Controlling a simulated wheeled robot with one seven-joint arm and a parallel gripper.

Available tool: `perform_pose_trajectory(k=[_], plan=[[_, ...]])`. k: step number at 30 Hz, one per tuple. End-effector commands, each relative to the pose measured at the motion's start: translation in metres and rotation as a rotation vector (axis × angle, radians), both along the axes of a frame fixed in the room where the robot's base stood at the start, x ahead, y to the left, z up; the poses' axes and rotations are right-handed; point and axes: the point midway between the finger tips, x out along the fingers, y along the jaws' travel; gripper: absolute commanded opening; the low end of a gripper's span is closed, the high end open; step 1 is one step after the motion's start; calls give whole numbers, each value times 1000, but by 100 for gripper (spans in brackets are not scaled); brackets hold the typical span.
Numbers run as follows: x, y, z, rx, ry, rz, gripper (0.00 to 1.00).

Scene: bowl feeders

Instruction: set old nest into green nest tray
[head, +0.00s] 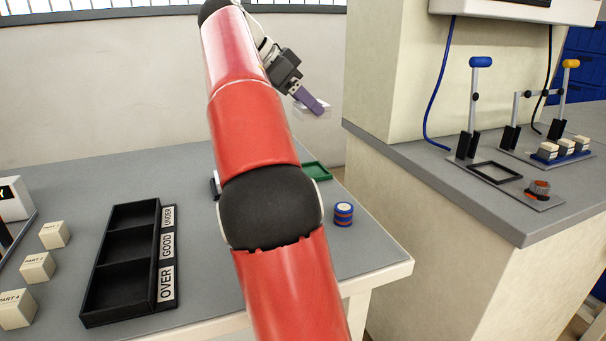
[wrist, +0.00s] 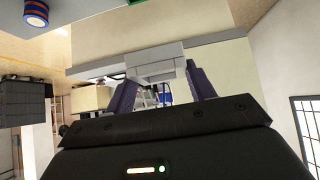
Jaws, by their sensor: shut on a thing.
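My gripper (head: 313,103) is raised above the back of the grey table, its purple fingers shut on a pale grey, block-like piece, the old nest (head: 301,112). In the wrist view the old nest (wrist: 156,62) sits between the two fingertips. The green nest tray (head: 317,171) lies on the table below and behind my arm. Only its right part shows; my arm hides the rest. The held nest is well above the tray and apart from it.
A blue, red and white round stack (head: 343,214) stands near the table's right edge. A black three-part tray (head: 124,262) labelled OVER, GOOD, UNDER lies left, beside several white part blocks (head: 54,235). A counter (head: 505,217) with lever fixtures stands right.

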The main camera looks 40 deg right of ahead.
Motion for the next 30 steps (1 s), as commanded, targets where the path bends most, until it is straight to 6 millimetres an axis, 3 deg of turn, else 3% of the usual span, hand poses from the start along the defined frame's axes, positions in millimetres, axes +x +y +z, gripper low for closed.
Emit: perform_pose_trajectory(k=[1,3,9,14,22,30], plan=[[-1,1,-22,2,2,4,24],[-1,1,-40,2,2,2,24],[0,0,-78,0,1,1,24],[0,0,-89,0,-1,1,24],[0,0,-124,0,0,1,24],[0,0,-125,-1,-2,1,24]])
